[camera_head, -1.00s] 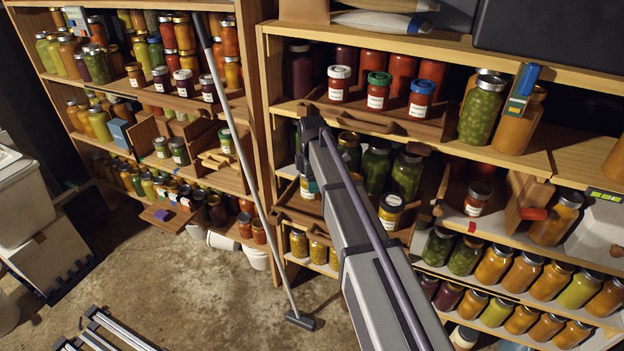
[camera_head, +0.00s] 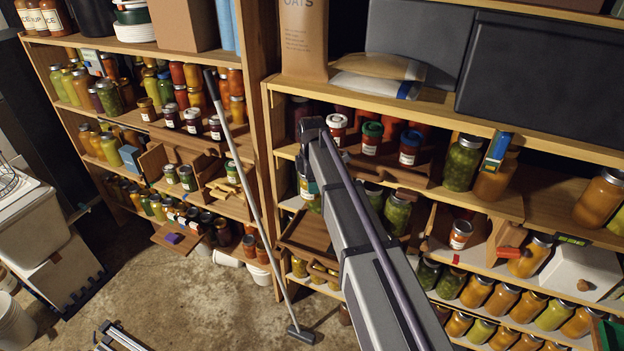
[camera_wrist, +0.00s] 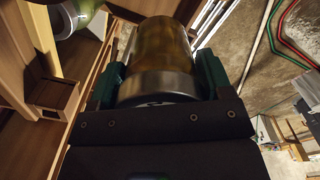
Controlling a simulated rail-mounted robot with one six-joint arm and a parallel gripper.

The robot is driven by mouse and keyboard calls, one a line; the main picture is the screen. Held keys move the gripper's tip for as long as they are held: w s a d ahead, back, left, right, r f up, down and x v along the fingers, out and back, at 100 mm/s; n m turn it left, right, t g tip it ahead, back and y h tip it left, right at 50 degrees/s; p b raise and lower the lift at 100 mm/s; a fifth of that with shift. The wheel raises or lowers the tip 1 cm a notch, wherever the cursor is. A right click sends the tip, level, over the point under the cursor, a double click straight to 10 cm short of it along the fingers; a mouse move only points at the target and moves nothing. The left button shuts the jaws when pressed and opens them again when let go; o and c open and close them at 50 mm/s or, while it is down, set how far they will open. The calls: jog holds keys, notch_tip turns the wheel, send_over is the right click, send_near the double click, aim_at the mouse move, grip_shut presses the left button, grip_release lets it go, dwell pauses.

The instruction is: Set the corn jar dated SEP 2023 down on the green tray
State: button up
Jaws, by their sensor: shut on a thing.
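My gripper (camera_wrist: 158,78) is shut on a jar (camera_wrist: 160,50) in the wrist view. The jar has yellow-gold contents and a silver lid rim facing the camera, with a green finger on each side. Its date is not readable. In the head view the gripper is mostly hidden behind my arm. A part of the held jar (camera_head: 311,198) with a pale label shows left of the arm, in front of the right shelf. A dark green piece (camera_head: 611,334) shows at the bottom right corner; I cannot tell whether it is the green tray.
A wooden tray (camera_head: 305,240) juts from the right shelf, its visible part bare. Green-filled jars (camera_head: 397,214) stand behind my arm. Red-filled jars (camera_head: 371,137) stand on the shelf above. A long pole (camera_head: 245,190) leans between the shelves. The concrete floor (camera_head: 195,300) has free room.

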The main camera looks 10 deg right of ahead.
notch_tip(320, 180, up, 11)
jog(key=p, duration=1)
jog(key=shift+f, duration=0.1)
